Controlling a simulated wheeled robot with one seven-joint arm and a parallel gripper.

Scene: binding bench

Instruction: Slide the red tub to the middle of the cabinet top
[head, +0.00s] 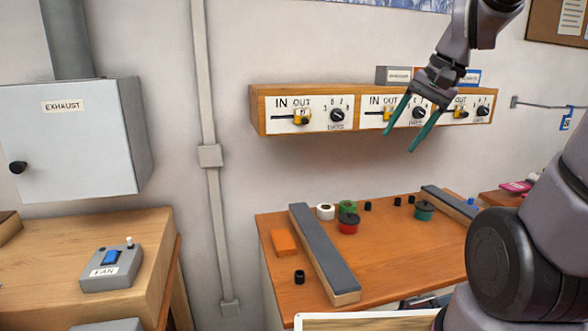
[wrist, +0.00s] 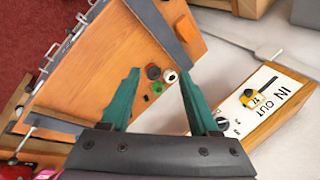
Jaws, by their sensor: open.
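The red tub (head: 348,226) has a dark lid and stands on the orange-brown wooden cabinet top (head: 400,255), toward the back and just right of a long grey-topped bar. In the wrist view the red tub (wrist: 152,72) shows small beyond the fingertips, beside a white roll. The cabinet top (wrist: 110,65) fills the upper left there. My gripper (head: 399,142) is open and empty, high above the cabinet top and in front of the wall shelf. Its green fingers (wrist: 157,72) are spread wide in the wrist view.
A white roll (head: 326,211), a green tub (head: 347,206) and another green tub (head: 424,211) stand near the red tub, with several small black pieces. Grey-topped bars (head: 322,250) lie at left and right. An orange block (head: 284,242) lies left. The front middle is bare.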

